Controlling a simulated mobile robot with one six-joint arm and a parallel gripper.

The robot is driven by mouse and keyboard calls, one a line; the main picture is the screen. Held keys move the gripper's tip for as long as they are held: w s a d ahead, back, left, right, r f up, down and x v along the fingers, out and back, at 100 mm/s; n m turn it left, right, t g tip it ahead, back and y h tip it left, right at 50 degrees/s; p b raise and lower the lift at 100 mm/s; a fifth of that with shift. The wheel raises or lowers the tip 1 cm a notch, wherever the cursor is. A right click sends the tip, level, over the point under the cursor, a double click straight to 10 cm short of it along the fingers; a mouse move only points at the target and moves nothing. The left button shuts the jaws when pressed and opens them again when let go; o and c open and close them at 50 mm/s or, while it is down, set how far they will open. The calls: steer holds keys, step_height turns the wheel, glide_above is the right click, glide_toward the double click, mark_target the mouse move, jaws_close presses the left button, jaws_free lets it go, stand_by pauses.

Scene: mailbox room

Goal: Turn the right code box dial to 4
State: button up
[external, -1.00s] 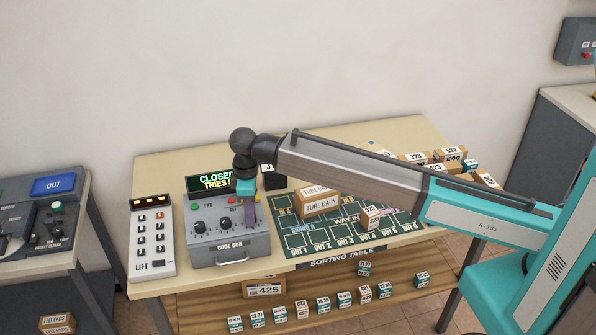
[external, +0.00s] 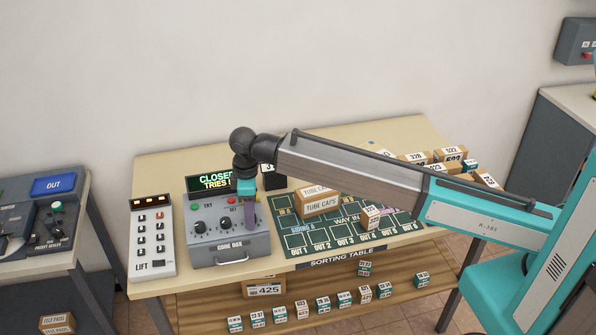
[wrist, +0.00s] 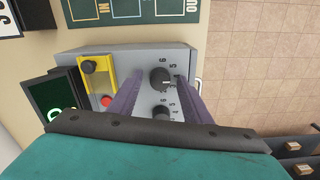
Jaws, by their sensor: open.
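The code box (external: 228,250) is a grey box on the table with a lit display (external: 210,182) reading "CLOSED" and "TRIES". Two black dials show on its face in the external view, the left dial (external: 199,228) and the middle dial (external: 226,224). The right dial is hidden there behind my gripper (external: 249,215). In the wrist view the right dial (wrist: 160,77) shows as the upper one, with numbers around it. Its pale mark seems to face right, near a 3. My purple fingers (wrist: 156,88) are open on either side of it. The middle dial (wrist: 161,112) is below.
A red button (wrist: 106,100) and a yellow panel with a dark knob (wrist: 90,67) sit beside the dials. The lift keypad (external: 152,238) stands left of the box. The green sorting mat (external: 320,235) and a tube caps carton (external: 317,204) lie to the right.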

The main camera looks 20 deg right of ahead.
step_height(320, 180, up, 14)
steer(key=p, duration=0.7)
steer(key=shift+f, duration=0.15)
stand_by(0.5)
